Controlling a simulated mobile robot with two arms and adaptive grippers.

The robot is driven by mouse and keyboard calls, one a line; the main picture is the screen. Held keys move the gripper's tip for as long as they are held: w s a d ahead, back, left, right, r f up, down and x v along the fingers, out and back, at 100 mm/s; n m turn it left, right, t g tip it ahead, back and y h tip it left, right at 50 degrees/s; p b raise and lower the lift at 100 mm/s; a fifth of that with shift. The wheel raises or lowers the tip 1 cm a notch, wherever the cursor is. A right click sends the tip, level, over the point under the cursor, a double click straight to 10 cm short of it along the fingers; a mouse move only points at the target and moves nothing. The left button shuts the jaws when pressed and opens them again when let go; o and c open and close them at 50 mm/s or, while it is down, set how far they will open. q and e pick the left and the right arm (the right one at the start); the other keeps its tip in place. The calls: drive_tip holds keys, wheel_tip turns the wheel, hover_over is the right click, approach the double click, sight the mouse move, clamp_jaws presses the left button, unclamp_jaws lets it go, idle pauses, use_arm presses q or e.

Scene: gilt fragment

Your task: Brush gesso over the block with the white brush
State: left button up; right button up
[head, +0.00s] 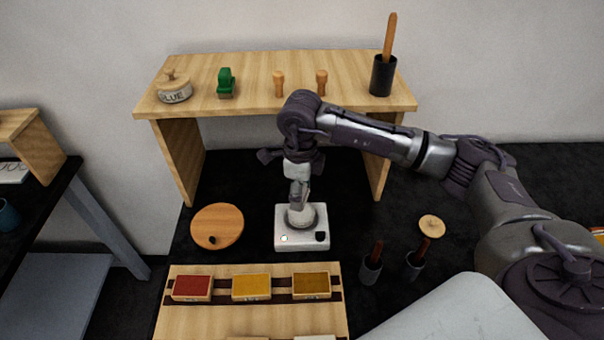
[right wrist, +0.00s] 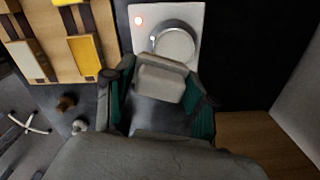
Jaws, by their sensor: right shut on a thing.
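My right gripper (head: 298,190) points down over a round pot (head: 301,216) on a white warmer plate (head: 287,241). It is shut on a pale, blocky thing (right wrist: 160,82) that looks like the white brush; its lower end is hard to make out. In the right wrist view the pot (right wrist: 175,43) shows just beyond the held thing; I cannot tell whether they touch. A wooden board (head: 250,316) in front holds red (head: 192,287), yellow (head: 251,286) and mustard (head: 311,284) blocks. Two paler tops are cut off by the lower edge. I cannot tell which is the task's block. My left gripper is out of view.
A wooden shelf (head: 250,72) behind holds a glue pot (head: 174,88), a green tool (head: 226,83), two wooden-handled items and a black holder (head: 382,77). A round wooden lid (head: 217,226) lies left of the warmer. Two dark cups (head: 370,270) with handled tools stand right.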

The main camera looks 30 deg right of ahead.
drive_tip(key=m, duration=0.1)
drive_tip(key=w+m, duration=0.1)
drive_tip(key=d+m, duration=0.1)
drive_tip(key=shift+w+r+m+p, duration=0.1)
drive_tip(key=shift+w+m+p, duration=0.2)
drive_tip(key=shift+m, duration=0.1)
drive_tip(key=shift+w+m, duration=0.2)
drive_tip(key=shift+m, duration=0.5)
drive_tip(key=shift+d+f, duration=0.1)
drive_tip(key=shift+f, duration=0.4)
use_arm(q)
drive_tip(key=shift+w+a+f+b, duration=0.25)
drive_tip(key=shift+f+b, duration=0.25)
drive_tip(key=shift+b, duration=0.25)
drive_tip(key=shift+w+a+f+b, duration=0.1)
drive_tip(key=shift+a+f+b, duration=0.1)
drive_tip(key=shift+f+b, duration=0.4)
use_arm(e)
drive_tip(key=shift+f, duration=2.6)
use_arm(q)
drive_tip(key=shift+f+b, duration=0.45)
drive_tip(key=shift+b, duration=0.35)
use_arm(e)
drive_tip(key=shift+s+f, duration=0.1)
drive_tip(key=shift+f, duration=0.5)
drive_tip(key=shift+r, duration=0.1)
